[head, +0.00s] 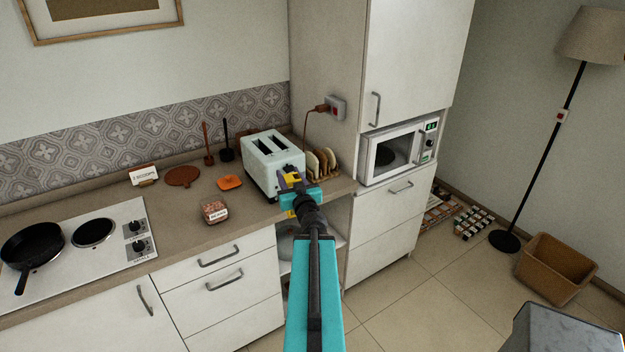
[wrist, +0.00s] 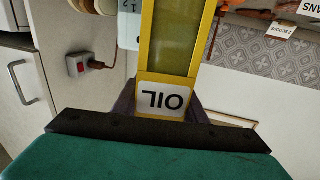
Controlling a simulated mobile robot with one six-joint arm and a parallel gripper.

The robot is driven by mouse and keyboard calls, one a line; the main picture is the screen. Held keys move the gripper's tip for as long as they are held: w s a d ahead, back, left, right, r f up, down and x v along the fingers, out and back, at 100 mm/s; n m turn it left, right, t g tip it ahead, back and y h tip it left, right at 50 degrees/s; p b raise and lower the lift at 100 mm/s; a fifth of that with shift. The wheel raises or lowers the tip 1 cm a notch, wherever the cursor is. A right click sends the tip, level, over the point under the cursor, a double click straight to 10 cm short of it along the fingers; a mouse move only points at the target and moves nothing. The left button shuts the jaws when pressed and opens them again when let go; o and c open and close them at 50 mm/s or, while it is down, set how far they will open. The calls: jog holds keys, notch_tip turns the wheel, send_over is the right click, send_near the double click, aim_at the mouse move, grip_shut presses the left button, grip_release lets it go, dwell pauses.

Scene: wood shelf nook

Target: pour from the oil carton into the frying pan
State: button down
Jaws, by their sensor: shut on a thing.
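The oil carton (wrist: 168,50) is yellow with a greenish window panel and a white label reading OIL, which appears upside down in the wrist view. My gripper (wrist: 160,104) is shut on it, with dark fingers on both sides near the label. In the head view my gripper (head: 298,192) is in front of the toaster, and only small yellow parts of the carton (head: 291,177) show past it. The black frying pan (head: 34,242) sits on the left plate of the hob at the far left, well away from the gripper, its handle towards the front edge.
The pale toaster (head: 272,164) and a rack of toast (head: 322,163) stand close behind my gripper. A jar (head: 214,210), an orange item (head: 230,182) and a round board (head: 182,176) lie between toaster and hob (head: 118,222). The counter's front strip is mostly clear.

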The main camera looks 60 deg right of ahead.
jog(key=w+a+f+n+t+y+b, duration=0.1)
jog(key=w+a+n+y+b, duration=0.15)
jog(key=w+a+y, duration=0.5)
jog(key=w+a+f+n+t+y+b, duration=0.15)
jog(key=w+a+n, duration=0.3)
jog(key=a, duration=0.65)
jog(key=w+a+n+t+y+b, duration=0.1)
jog(key=w+a+n+t+y, duration=0.1)
jog(key=w+a+y, duration=0.6)
jog(key=a+f+n+g+y+b, duration=0.2)
jog(key=a+f+n+g+y, duration=0.2)
jog(key=a, duration=1.3)
jog(key=s+a+f+n+g+y+b, duration=0.1)
jog(key=a+f+n+g+y, duration=0.3)
jog(key=a, duration=1.3)
notch_tip(320, 180, down, 2)
jog(key=shift+s+n+y+b, duration=0.3)
jog(key=shift+n+y+b, duration=0.5)
jog(key=shift+n, duration=0.2)
jog(key=shift+a, duration=0.1)
